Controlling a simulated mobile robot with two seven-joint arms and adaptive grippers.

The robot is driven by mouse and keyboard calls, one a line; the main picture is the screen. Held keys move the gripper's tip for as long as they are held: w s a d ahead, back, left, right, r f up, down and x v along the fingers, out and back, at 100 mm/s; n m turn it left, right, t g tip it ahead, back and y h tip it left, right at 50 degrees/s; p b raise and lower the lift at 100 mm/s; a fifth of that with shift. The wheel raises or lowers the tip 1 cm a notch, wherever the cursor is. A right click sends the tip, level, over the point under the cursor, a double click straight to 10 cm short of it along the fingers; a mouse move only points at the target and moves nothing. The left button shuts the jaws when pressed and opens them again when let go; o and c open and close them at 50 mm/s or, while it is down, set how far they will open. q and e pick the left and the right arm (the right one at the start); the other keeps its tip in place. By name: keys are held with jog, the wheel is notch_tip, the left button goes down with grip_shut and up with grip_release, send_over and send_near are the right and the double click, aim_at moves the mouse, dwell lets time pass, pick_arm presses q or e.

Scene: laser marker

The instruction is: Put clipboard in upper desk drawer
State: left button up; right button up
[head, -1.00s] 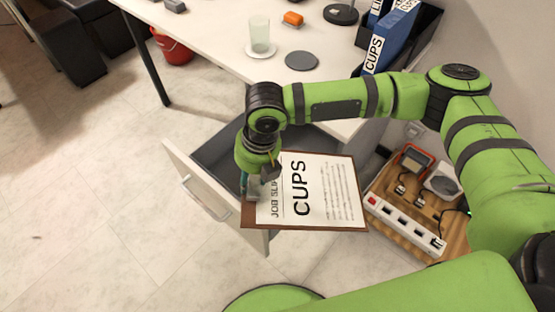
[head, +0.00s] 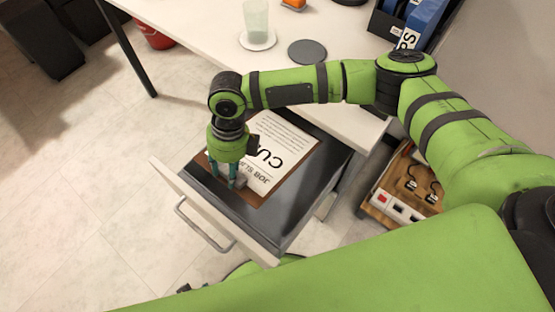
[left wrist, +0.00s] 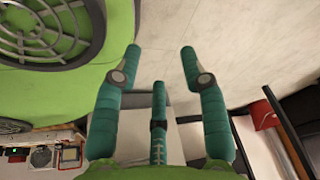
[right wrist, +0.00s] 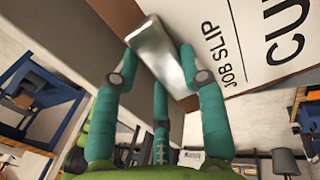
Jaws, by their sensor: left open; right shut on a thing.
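The clipboard (head: 284,150) is brown with a white "CUPS" job slip. In the head view it lies over the open upper desk drawer (head: 275,220), within most of its outline; I cannot tell whether it touches the drawer bottom. My right gripper (head: 228,182) points down near the drawer front and is shut on the clipboard's metal clip. In the right wrist view, the fingers of the right gripper (right wrist: 158,52) close on the silver clip (right wrist: 160,55), beside the "JOB SLIP" print. My left gripper (left wrist: 158,62) is open and empty in the left wrist view.
The drawer front has a metal handle (head: 200,225). The white desk (head: 200,25) above holds a glass (head: 255,20), a dark round coaster (head: 307,52) and blue binders (head: 425,22). A wooden board with a power strip (head: 390,205) is to the right.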

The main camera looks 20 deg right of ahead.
jog(key=b+x, duration=0.1)
jog(key=x, duration=0.1)
jog(key=b+x, duration=0.1)
jog(key=x, duration=0.1)
jog(key=shift+w+d+f+b, duration=0.15)
jog(key=shift+w+d+b, duration=0.05)
jog(key=shift+d+b, duration=0.2)
pick_arm(q)
jog(key=w+f+t, duration=0.1)
jog(key=w, duration=0.6)
jog(key=shift+w+d+f+b, duration=0.2)
jog(key=shift+d+f+b, duration=0.1)
jog(key=shift+d+b, duration=0.1)
pick_arm(e)
jog(key=w+d+x, duration=0.1)
jog(key=x, duration=0.8)
jog(key=shift+d+f, duration=0.35)
jog(key=shift+f, duration=0.25)
jog(key=shift+w, duration=0.1)
jog(key=o, duration=1.2)
jog(key=shift+f, duration=0.1)
jog(key=shift+c, duration=0.2)
jog(key=shift+o, duration=0.8)
pick_arm(q)
jog(key=shift+s, duration=0.35)
